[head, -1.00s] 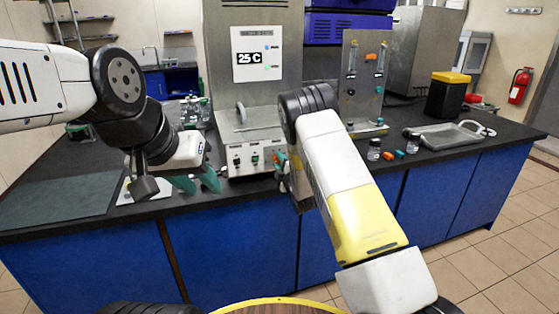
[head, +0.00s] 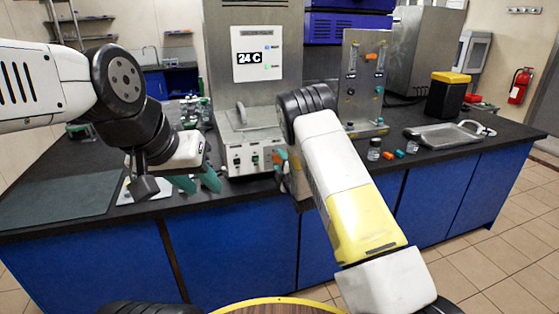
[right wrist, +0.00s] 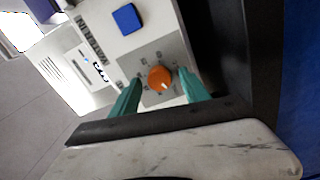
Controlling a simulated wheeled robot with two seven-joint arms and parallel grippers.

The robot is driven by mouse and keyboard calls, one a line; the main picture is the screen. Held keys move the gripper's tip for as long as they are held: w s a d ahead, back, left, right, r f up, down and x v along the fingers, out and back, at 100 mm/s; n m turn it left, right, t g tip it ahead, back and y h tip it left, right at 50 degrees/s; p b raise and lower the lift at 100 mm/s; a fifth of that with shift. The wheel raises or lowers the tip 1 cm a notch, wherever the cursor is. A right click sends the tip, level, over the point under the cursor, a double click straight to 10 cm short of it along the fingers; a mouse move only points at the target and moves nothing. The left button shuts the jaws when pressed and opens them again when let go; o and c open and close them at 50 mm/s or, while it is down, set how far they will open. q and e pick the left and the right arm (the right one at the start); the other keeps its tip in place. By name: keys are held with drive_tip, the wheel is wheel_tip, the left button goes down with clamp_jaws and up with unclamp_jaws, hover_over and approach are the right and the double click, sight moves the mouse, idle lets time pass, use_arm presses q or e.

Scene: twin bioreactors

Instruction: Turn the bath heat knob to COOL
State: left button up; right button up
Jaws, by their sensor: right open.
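The orange heat knob (right wrist: 160,78) sits on a grey plate on the bath's front panel in the right wrist view. A small pale mark shows on the knob; the labels around it are too small to read. My right gripper (right wrist: 158,84) is open, with one teal finger on each side of the knob and a small gap visible. In the head view my right forearm hides most of that gripper. My left gripper (head: 196,183) is open and empty, left of the bath.
A blue button (right wrist: 127,18) is beside the knob plate. A flow panel (head: 362,85), small bottles (head: 374,149) and a metal tray (head: 446,135) stand to the right on the dark bench. A grey mat (head: 60,199) lies at the left.

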drive_tip(key=v, duration=0.8)
drive_tip(key=shift+w+r, duration=0.1)
drive_tip(key=shift+r, duration=0.05)
drive_tip(key=s+d+r+m+g+h, duration=0.2)
drive_tip(key=s+d+r+m, duration=0.15)
drive_tip(key=r+m, duration=0.35)
drive_tip(key=s+d+r+m+g+h, duration=0.25)
drive_tip(key=d+r+m, duration=0.2)
drive_tip(key=r, duration=0.35)
drive_tip(key=s+d+r+m+g, duration=0.1)
drive_tip(key=s+r+m+g, duration=0.1)
drive_tip(key=s, duration=0.9)
drive_tip(key=s+d+r+m+g, duration=0.1)
drive_tip(key=s+r+m+g, duration=0.1)
drive_tip(key=s, duration=0.9)
drive_tip(key=s+d+r+m+g+y, duration=0.1)
drive_tip(key=s+r+m+g, duration=0.1)
drive_tip(key=s, duration=0.9)
drive_tip(key=shift+s+d+r+m, duration=0.25)
drive_tip(key=shift+r+m, duration=0.1)
drive_tip(key=shift+m, duration=0.4)
drive_tip(key=shift+g, duration=0.25)
